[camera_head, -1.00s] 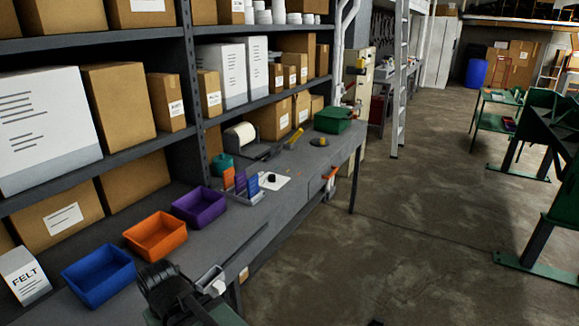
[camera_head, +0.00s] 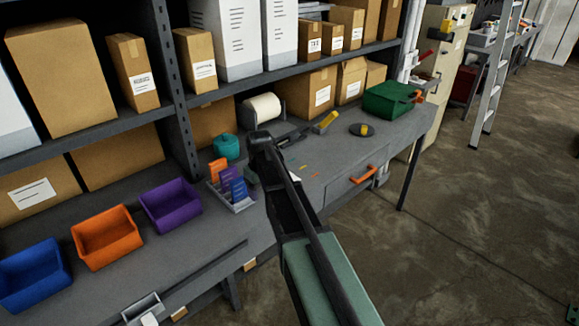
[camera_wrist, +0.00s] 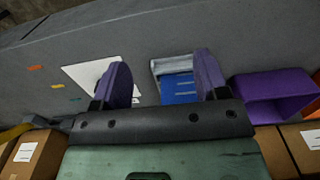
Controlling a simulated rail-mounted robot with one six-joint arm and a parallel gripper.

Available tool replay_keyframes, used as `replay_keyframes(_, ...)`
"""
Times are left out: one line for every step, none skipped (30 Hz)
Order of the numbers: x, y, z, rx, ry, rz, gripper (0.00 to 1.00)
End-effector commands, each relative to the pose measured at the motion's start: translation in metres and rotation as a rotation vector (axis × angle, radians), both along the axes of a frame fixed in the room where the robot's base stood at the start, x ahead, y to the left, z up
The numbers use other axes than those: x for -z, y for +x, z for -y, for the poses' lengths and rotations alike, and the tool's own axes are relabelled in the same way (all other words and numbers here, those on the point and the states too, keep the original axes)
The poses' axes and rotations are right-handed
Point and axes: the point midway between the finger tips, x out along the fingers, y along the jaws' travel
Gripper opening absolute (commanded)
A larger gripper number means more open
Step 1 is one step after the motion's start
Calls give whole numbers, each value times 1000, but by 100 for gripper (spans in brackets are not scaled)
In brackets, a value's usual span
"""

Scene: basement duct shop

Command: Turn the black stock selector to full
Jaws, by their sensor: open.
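The black stock selector does not show now. A white card (camera_wrist: 88,74) lies on the bench in the wrist view, partly covered by one of my fingers. In the head view my arm covers nearly all of the card's area. My gripper (camera_wrist: 164,78) is open, with two purple fingertips apart and nothing visibly held between them. The left fingertip overlaps the card's edge in the picture. A holder with blue cards (camera_wrist: 179,86) shows between the fingertips, beyond them. I cannot tell how high the fingers are above the bench.
Blue (camera_head: 35,277), orange (camera_head: 107,240) and purple (camera_head: 170,206) bins line the bench's left part. The card holder (camera_head: 234,193) stands beside my arm. A teal round object (camera_head: 226,146), a paper roll (camera_head: 262,108) and a green case (camera_head: 388,100) stand farther back. Small coloured marks (camera_wrist: 36,68) lie beside the card.

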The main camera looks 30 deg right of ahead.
Motion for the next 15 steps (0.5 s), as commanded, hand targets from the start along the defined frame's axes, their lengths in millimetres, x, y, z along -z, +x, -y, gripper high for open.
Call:
replay_keyframes(-3,47,27,-57,1,0,67)
replay_keyframes(-4,67,42,-104,3,-1,67)
replay_keyframes(-5,92,60,-173,5,-1,67)
replay_keyframes(-6,110,74,-226,6,-1,67)
replay_keyframes(-7,126,87,-279,7,-1,67)
replay_keyframes(-7,144,102,-343,10,-1,67)
replay_keyframes(-7,153,111,-385,11,-1,67)
replay_keyframes(-7,161,117,-418,12,-1,67)
replay_keyframes(-8,166,123,-451,12,-1,67)
replay_keyframes(-8,168,125,-467,13,-1,67)
replay_keyframes(-7,169,126,-477,13,-1,67)
replay_keyframes(-7,168,126,-481,13,-1,67)
replay_keyframes(-7,167,126,-482,13,-1,67)
replay_keyframes(-6,166,126,-481,13,-1,67)
replay_keyframes(-3,166,125,-481,13,-1,67)
